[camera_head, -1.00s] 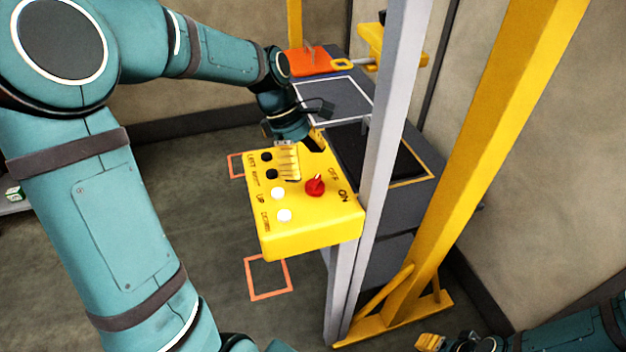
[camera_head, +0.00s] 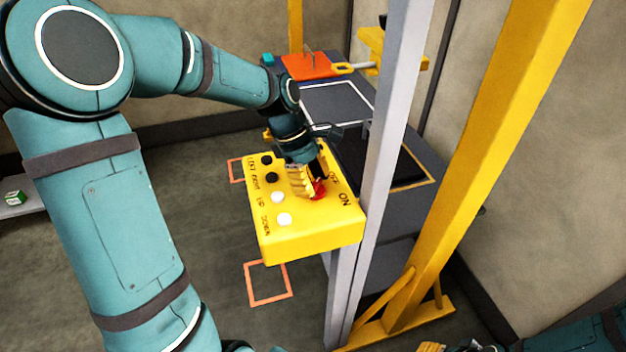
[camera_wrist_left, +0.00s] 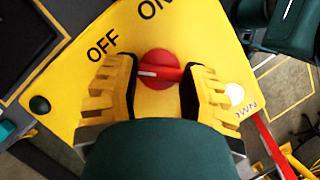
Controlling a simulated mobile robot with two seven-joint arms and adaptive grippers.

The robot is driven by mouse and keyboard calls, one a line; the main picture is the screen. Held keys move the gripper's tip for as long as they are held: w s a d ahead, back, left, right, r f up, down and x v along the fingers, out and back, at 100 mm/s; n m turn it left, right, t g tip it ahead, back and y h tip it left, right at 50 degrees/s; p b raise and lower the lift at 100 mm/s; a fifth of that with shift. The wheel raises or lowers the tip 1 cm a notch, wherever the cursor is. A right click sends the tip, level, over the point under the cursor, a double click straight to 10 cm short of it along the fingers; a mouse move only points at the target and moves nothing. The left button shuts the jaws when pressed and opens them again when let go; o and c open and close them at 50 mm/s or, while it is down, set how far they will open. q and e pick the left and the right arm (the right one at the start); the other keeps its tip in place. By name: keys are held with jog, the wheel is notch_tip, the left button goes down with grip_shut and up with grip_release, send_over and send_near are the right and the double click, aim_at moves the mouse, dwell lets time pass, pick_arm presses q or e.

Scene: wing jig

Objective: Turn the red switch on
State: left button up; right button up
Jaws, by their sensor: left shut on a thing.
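The yellow control box (camera_head: 310,240) is fixed by the grey post. Its red switch (camera_head: 319,187) is a round knob, partly hidden by my left gripper (camera_head: 306,186) in the head view. In the left wrist view, the red switch (camera_wrist_left: 160,68) sits between the two yellow fingers of my left gripper (camera_wrist_left: 160,85), which are shut on it. The knob's white mark points to the left, nearer the OFF label (camera_wrist_left: 103,48) than the ON label (camera_wrist_left: 155,7). Only the yellow tip of my right gripper (camera_head: 432,348) shows at the bottom edge; its opening is hidden.
Black and white buttons (camera_head: 285,219) lie along the box's left side. The grey post (camera_head: 376,190) and a slanted yellow beam (camera_head: 465,150) stand to the right. A grey table (camera_head: 405,208) is behind the post. The floor left of the box is open.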

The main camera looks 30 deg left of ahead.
pick_arm(q)
jog(key=shift+d+r+m+g+p, duration=0.1)
jog(key=shift+m+g+p, duration=0.4)
jog(key=shift+m+p, duration=0.7)
jog(key=shift+m+g+p, duration=0.5)
jog(key=shift+m+p, duration=0.7)
jog(key=m+g+p, duration=0.1)
jog(key=m+p, duration=0.1)
jog(key=m, duration=0.1)
jog(key=shift+w+m+y, duration=0.15)
jog(key=shift+m+y, duration=0.15)
jog(key=shift+y, duration=0.1)
jog(key=m+g+y+p, duration=0.1)
jog(key=m+p, duration=0.1)
jog(key=m, duration=0.2)
jog(key=shift+d+m, duration=0.1)
jog(key=shift+m, duration=0.2)
jog(key=m+y, duration=0.1)
jog(key=m, duration=0.1)
jog(key=m+g+y+p, duration=0.1)
jog(key=m, duration=0.1)
jog(key=shift+w+d+f+m, duration=0.1)
jog(key=shift+f+m, duration=0.1)
jog(key=shift+m, duration=0.2)
